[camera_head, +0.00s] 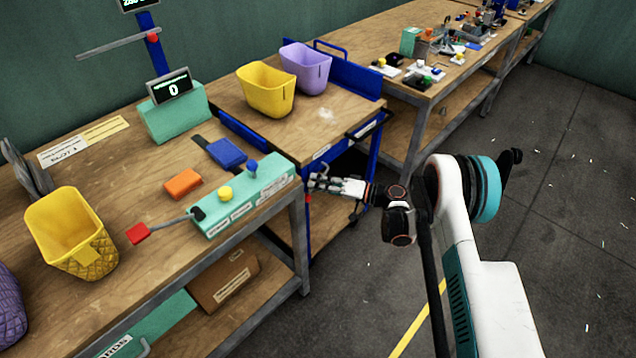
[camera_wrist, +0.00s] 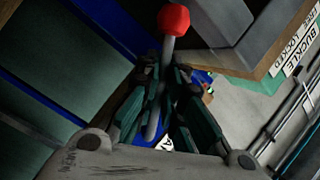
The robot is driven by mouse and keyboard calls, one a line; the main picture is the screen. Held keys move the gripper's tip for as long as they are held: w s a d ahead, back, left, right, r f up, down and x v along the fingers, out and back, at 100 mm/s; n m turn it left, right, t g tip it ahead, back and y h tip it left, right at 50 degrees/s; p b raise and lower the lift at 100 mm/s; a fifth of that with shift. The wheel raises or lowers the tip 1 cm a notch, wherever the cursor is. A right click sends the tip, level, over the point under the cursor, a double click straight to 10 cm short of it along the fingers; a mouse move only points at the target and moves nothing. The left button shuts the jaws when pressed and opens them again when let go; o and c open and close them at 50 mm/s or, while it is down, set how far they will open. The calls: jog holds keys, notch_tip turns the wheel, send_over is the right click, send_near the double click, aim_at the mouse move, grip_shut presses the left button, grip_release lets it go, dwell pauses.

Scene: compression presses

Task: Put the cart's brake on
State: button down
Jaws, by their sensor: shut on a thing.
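The cart (camera_head: 330,122) has a wooden top and a blue frame, and stands between two workbenches. A brake lever with a red ball knob (camera_wrist: 173,19) on a grey rod shows in the wrist view. In the head view its red knob (camera_head: 308,198) is small, beside the cart's near corner. My gripper (camera_head: 317,184) reaches in from the right at that corner, below the cart top. Its fingers are shut around the lever's rod, below the knob. The lower end of the rod is partly hidden by the fingers.
A yellow bin (camera_head: 266,90) and a purple bin (camera_head: 305,68) stand on the cart. The near workbench (camera_head: 150,185) carries a teal fixture (camera_head: 245,195) and another yellow bin (camera_head: 70,235). A second bench (camera_head: 430,95) stands behind. The floor at right is open.

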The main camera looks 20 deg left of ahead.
jog(key=c, duration=1.7)
grip_release()
jog(key=shift+d, duration=0.1)
jog(key=d, duration=1.1)
jog(key=shift+w+d+r, duration=0.2)
jog(key=shift+w+d, duration=0.05)
jog(key=shift+d, duration=0.15)
